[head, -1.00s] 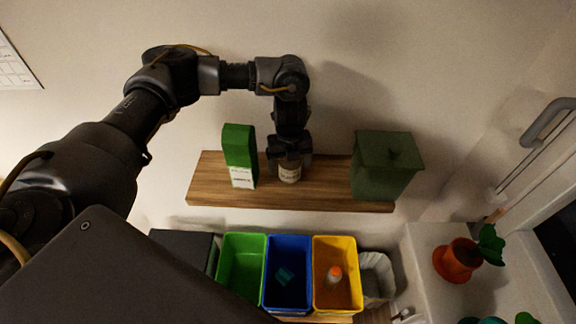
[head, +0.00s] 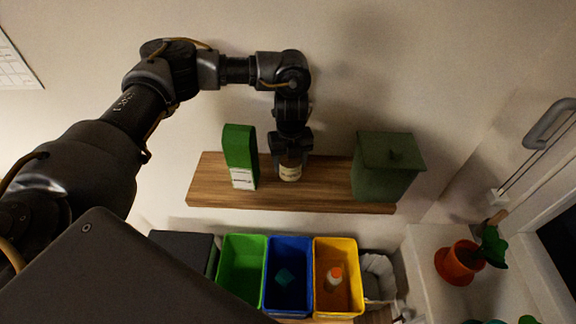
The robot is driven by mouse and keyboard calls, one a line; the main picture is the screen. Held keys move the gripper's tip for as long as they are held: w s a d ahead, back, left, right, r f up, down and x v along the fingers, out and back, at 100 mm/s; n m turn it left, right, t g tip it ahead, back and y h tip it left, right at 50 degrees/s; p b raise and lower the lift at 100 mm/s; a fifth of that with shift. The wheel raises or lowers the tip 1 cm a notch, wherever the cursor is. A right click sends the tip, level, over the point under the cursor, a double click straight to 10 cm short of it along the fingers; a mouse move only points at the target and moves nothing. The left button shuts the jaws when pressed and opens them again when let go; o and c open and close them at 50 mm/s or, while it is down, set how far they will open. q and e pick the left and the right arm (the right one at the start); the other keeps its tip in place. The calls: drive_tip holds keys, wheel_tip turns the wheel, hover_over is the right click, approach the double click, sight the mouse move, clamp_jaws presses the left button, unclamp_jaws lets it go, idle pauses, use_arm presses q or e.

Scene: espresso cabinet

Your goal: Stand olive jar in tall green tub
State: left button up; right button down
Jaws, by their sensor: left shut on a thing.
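The olive jar (head: 290,172), with a pale label, is over the wooden shelf in the head view. My left gripper (head: 290,157) is above it and shut on its upper part, which the fingers hide. I cannot tell whether the jar touches the shelf. The tall green tub (head: 242,262) stands below the shelf, left in a row of coloured tubs, with its open top facing up. It looks empty. My right gripper is out of view.
On the wooden shelf (head: 325,190) a green carton (head: 240,158) stands left of the jar and a dark green canister (head: 384,168) right. A potted plant (head: 460,262) stands at right.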

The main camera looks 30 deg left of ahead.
use_arm(q)
drive_tip(key=s+d+r+b, duration=0.5)
drive_tip(key=s+d+r, duration=0.1)
drive_tip(key=s+r, duration=0.5)
drive_tip(key=shift+s+d+r+b, duration=0.3)
drive_tip(key=shift+s+r, duration=0.1)
drive_tip(key=shift+s, duration=0.3)
drive_tip(key=w+a+r+n+p, duration=0.1)
drive_tip(key=w+r+n+p, duration=0.1)
drive_tip(key=n, duration=1)
drive_tip(key=w+a+r+n+p, duration=0.2)
drive_tip(key=w+n, duration=0.3)
drive_tip(key=n, duration=0.7)
drive_tip(key=shift+r, duration=0.9)
drive_tip(key=shift+w, duration=0.1)
